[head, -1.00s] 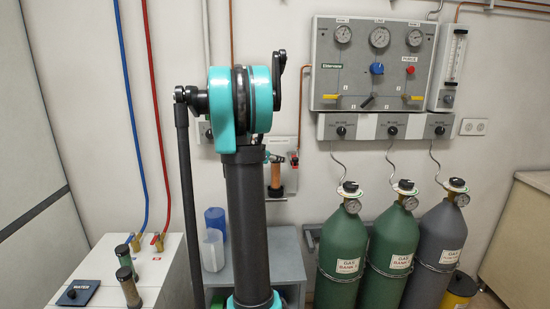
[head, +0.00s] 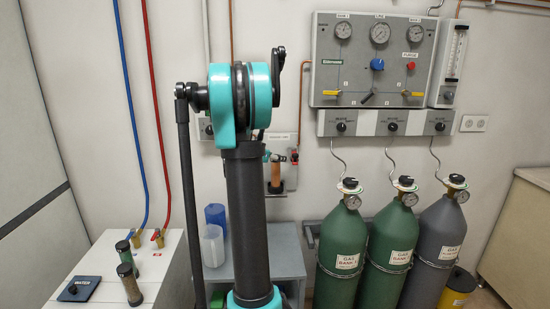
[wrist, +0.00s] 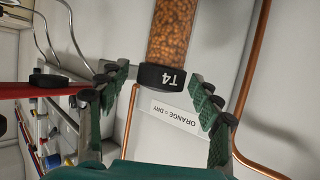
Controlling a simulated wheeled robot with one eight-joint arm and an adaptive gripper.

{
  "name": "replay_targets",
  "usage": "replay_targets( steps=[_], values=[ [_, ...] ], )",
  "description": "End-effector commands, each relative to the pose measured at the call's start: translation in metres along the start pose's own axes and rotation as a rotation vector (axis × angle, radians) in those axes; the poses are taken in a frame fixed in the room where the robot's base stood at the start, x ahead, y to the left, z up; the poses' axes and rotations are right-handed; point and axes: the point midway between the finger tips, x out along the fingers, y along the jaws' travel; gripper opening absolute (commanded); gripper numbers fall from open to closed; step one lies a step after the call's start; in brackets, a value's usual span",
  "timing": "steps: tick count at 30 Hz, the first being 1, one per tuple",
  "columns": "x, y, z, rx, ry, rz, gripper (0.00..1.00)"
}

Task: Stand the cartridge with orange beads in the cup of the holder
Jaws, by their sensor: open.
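The cartridge with orange beads (wrist: 175,35) fills the top middle of the wrist view, its black cap marked T4 (wrist: 162,78) facing me upside down. My gripper (wrist: 157,80) is open, with one green finger on each side of the cap and visible gaps to both. In the head view the cartridge (head: 276,173) stands upright at the wall, its lower end at the dark cup of the holder (head: 276,188). How deep it sits cannot be told. My arm hides most of my gripper there.
A white label reading ORANGE = DRY (wrist: 175,115) and copper pipes (wrist: 243,100) are close to my fingers. A red part (wrist: 35,91) lies at the left. Two other dark-capped cartridges (head: 130,286) stand on the white cabinet (head: 165,275). Gas cylinders (head: 388,245) stand at the right.

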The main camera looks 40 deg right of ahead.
Motion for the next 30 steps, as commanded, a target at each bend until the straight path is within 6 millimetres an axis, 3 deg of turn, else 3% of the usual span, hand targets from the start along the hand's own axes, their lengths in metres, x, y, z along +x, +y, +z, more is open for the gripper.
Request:
replay_targets(
  steps=[5,21,30],
  values=[
    [-0.012,-0.001,0.0,-0.002,0.001,-0.001,0.65],
    [-0.109,-0.001,-0.001,-0.001,0.001,-0.003,0.65],
    [-0.122,0.0,-0.001,0.0,0.001,0.0,0.65]
  ],
)
